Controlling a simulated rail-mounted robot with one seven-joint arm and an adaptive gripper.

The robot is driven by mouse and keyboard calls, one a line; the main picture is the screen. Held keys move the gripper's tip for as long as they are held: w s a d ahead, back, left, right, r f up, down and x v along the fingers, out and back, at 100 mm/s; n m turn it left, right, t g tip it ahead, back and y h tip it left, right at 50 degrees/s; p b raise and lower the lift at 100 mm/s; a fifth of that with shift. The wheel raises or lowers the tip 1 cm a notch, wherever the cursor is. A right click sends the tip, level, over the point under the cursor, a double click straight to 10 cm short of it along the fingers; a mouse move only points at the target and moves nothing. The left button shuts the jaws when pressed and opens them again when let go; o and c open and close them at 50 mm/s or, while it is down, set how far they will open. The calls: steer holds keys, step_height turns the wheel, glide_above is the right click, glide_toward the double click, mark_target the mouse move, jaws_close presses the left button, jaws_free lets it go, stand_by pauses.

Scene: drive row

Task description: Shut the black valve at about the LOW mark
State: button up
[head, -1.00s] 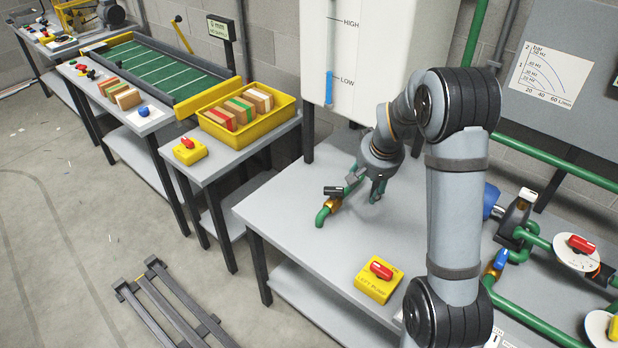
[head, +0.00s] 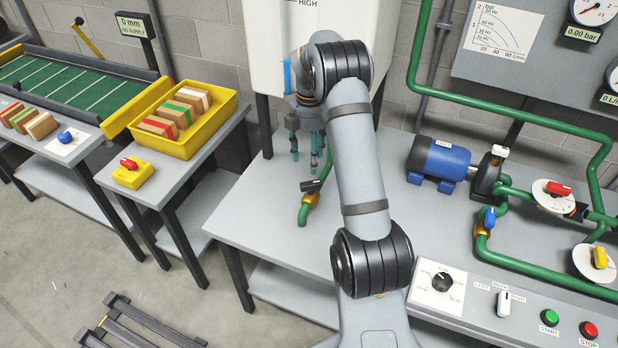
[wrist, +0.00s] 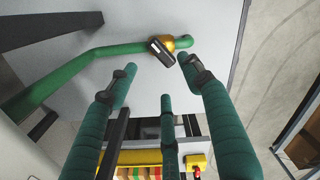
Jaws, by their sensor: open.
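The black valve's handle (head: 316,185) sits on a brass body (head: 310,199) on a green pipe at the table's left part. The black handle also shows in the wrist view (wrist: 160,52), lying at a slant across the brass body (wrist: 178,43). My gripper (head: 311,162) hangs just behind the valve, its green fingers spread and empty. In the wrist view my gripper (wrist: 157,78) has its fingertips apart from the handle. The white tank (head: 268,50) stands behind, with a blue level strip (head: 287,76) partly showing. HIGH is partly visible; my arm hides the LOW mark.
A blue pump motor (head: 438,158), green pipes and other coloured valves fill the right side. A control panel (head: 470,294) with a dial and buttons is at front right. A yellow bin (head: 203,122) of blocks stands left. The table left of the valve is clear.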

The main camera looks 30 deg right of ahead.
mark_target(310, 181)
step_height(310, 181, down, 9)
steer(key=shift+d+f+p, duration=0.1)
steer(key=shift+p, duration=0.25)
steer(key=c, duration=1.2)
steer(key=shift+o, duration=0.2)
